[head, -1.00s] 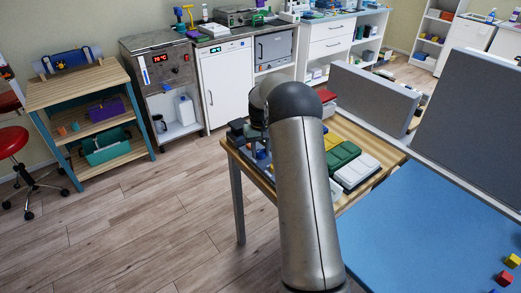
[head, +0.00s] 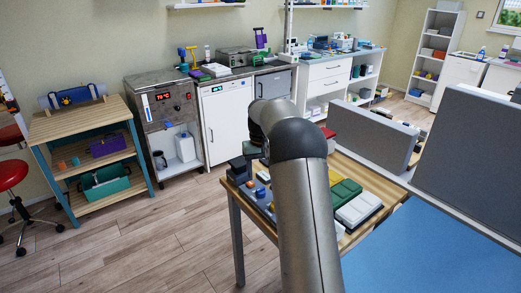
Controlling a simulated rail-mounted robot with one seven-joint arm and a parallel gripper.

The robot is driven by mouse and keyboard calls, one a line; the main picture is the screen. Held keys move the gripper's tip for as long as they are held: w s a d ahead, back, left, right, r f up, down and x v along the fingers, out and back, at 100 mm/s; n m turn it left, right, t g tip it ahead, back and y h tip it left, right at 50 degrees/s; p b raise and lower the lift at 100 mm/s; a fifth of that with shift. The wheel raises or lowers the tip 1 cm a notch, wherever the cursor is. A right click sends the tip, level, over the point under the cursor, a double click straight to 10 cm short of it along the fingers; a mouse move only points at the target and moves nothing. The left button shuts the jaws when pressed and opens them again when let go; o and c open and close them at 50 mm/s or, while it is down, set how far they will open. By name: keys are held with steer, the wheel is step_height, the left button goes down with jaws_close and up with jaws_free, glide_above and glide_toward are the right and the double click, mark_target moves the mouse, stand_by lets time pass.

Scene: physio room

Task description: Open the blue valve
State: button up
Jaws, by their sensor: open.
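I cannot make out a blue valve for certain. The steel-fronted unit (head: 158,130) at the back left has a red lit display, a small blue-marked upright strip (head: 146,106) and a dark fitting in its open lower bay, too small to identify. A blue-topped upright tool (head: 182,54) stands on the counter behind it. My arm rises through the middle of the head view and bends away from me at the elbow.
A wooden table (head: 232,183) with colored blocks and packs stands close behind my arm. A blue mat (head: 440,250) and grey panels (head: 370,135) lie to the right. A wooden shelf cart (head: 75,122) and red stool (head: 12,175) stand left. The wooden floor at left front is clear.

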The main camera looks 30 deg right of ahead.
step_height(320, 180, up, 9)
stand_by(0.7)
